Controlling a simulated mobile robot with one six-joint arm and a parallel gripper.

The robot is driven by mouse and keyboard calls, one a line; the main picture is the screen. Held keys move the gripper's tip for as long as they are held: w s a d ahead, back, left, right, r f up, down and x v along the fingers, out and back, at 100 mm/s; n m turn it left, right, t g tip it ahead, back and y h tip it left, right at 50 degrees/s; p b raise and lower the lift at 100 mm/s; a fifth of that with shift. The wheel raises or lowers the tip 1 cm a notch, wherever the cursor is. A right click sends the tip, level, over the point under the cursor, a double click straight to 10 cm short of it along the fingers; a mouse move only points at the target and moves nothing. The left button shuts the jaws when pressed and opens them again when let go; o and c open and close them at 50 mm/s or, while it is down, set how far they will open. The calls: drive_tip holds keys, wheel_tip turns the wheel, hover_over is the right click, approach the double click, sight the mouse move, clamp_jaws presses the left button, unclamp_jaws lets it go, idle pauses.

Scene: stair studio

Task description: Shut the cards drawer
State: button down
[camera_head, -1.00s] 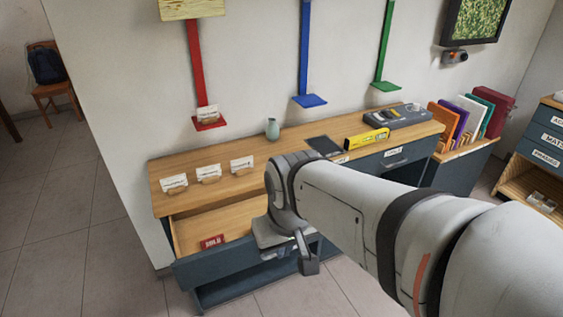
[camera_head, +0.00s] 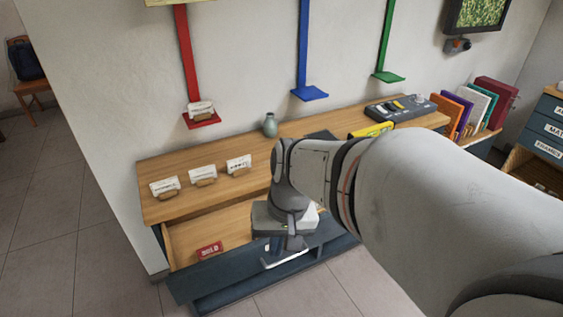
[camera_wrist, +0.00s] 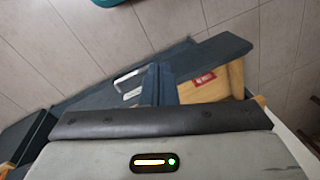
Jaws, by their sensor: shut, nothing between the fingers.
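A drawer with a blue-grey front (camera_head: 213,278) stands pulled out from the left part of the wooden-topped desk. Its wooden inside shows, with a small red item (camera_head: 209,251) lying in it. In the wrist view the drawer front (camera_wrist: 212,52), its pale metal handle (camera_wrist: 130,78) and the red item (camera_wrist: 203,79) show. The label near the handle is too small to read. My gripper (camera_head: 292,244) is shut and empty, at the right part of the open drawer close to the front. I cannot tell whether it touches the drawer. My wrist hides part of the drawer.
A yellow item (camera_head: 371,131) and a grey device (camera_head: 401,107) are farther right. Tiled floor (camera_head: 330,284) in front is clear.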

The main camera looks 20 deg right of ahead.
drive_tip(key=w+d+f+m+t+y+b, duration=0.2)
drive_tip(key=d+f+m+t+y+b, duration=0.15)
drive_tip(key=d+f+m+b, duration=0.35)
drive_tip(key=w+d+f+m+t+y+b, duration=0.25)
drive_tip(key=f+m+y+b, duration=0.2)
drive_tip(key=f+m, duration=0.5)
drive_tip(key=s+d+f+m+t+h+b, duration=0.2)
drive_tip(key=d+f+m+t+h+b, duration=0.2)
drive_tip(key=d+f+m+t, duration=0.55)
drive_tip(key=s+d+f+m+t+h+b, duration=0.2)
drive_tip(key=s+d+m+h+b, duration=0.25)
drive_tip(key=d, duration=0.95)
drive_tip(key=w+m+b, duration=0.2)
drive_tip(key=w, duration=1.3)
drive_tip(key=shift+w+a+r, duration=0.2)
drive_tip(key=shift+a+r, duration=0.05)
drive_tip(key=shift+a, duration=0.2)
drive_tip(key=shift+h, duration=0.25)
